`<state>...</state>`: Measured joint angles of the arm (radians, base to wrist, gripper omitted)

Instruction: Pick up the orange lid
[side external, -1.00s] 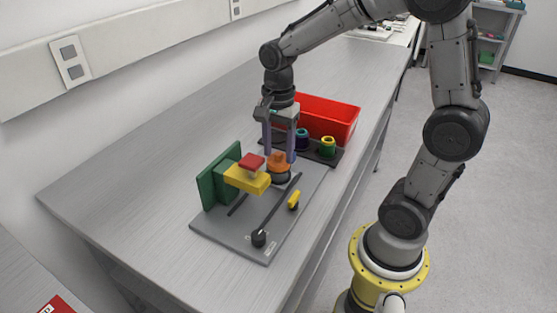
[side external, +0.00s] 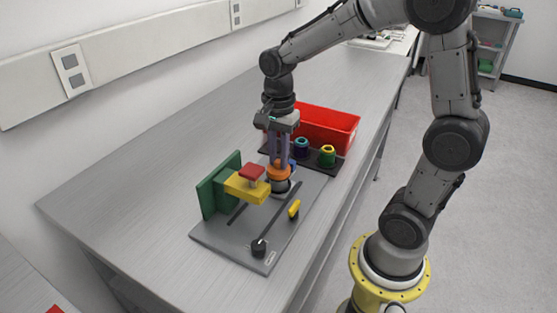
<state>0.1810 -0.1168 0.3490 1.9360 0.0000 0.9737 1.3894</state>
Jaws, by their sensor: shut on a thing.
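The orange lid (side external: 278,172) sits at the top of a small grey cylindrical body (side external: 279,186) on the grey base plate (side external: 225,240). My gripper (side external: 278,163) points straight down above it, with its two fingers close together on the lid's upper part. The gripper is shut on the orange lid. Whether the lid is clear of the body below cannot be told from this view.
A green upright block (side external: 216,187) with a yellow arm (side external: 246,188) and red top piece (side external: 252,172) stands just left of the lid. Blue (side external: 301,148) and green (side external: 327,156) ringed parts and a red bin (side external: 330,127) stand behind. A yellow-handled lever (side external: 294,209) lies in front.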

